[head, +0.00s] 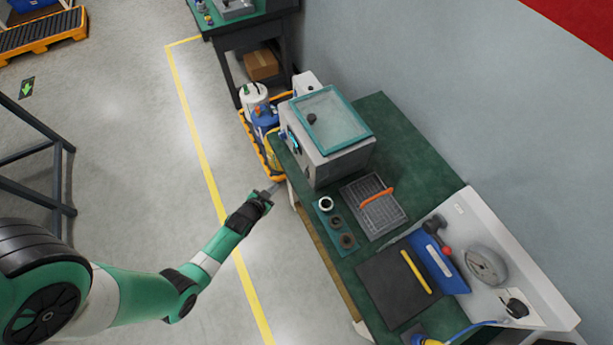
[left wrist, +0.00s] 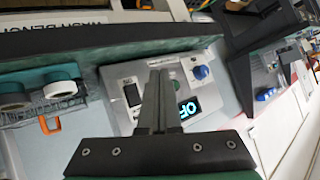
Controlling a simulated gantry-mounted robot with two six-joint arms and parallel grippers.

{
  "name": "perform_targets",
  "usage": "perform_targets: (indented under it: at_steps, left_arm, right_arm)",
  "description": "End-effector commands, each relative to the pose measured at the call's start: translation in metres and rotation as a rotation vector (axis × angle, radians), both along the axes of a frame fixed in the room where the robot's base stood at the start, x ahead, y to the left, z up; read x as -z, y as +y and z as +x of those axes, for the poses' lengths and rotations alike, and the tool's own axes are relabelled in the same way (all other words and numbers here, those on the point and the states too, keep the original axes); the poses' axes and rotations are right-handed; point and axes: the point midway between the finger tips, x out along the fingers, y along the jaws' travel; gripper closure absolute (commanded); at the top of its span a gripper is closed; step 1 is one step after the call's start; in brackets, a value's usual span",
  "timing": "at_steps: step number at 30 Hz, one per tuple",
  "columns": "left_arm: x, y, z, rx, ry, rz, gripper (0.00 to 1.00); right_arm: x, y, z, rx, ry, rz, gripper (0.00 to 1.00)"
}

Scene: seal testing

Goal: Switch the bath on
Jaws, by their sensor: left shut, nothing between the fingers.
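The bath (head: 348,160) is a grey box with a teal-framed clear lid, standing on the green bench. Its control panel (left wrist: 118,76) shows in the left wrist view, with a black rocker switch (left wrist: 132,95), a green round button (left wrist: 173,74), a blue knob (left wrist: 201,73) and a lit display (left wrist: 189,107). The display seems to show letters starting "OF", partly hidden by my fingers. My left gripper (head: 274,187) is shut and empty, in front of the panel side of the bath. In the wrist view its fingers (left wrist: 154,75) lie between switch and button; contact cannot be told. My right gripper is not in view.
On the green bench (head: 405,125) a wire basket (head: 375,212) with an orange handle stands beside the bath, next to several rings (head: 326,203). A black mat (head: 385,290) and a white test station (head: 545,280) lie further right.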

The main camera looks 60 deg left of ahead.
Motion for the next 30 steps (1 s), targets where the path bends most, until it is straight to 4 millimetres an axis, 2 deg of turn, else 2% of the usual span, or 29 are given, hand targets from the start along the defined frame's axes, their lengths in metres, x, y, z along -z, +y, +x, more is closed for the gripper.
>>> perform_targets:
  at_steps: [6, 11, 16, 21, 30]
  left_arm:
    - [0.0, 0.0, 0.001, 0.002, 0.0, 0.0, 1.0]
    - [0.005, -0.001, 0.011, 0.009, -0.001, 0.0, 1.0]
    - [0.01, -0.003, 0.033, 0.008, -0.004, 0.003, 1.0]
    - [0.012, -0.005, 0.058, 0.007, -0.003, 0.002, 1.0]
    - [0.011, -0.006, 0.086, 0.004, -0.002, 0.001, 1.0]
  right_arm:
    - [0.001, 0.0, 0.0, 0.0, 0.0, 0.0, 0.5]
    - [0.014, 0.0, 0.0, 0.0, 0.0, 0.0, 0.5]
    - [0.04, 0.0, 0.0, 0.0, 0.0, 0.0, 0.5]
    - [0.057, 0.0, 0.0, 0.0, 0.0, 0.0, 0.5]
    - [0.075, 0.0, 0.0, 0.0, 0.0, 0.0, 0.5]
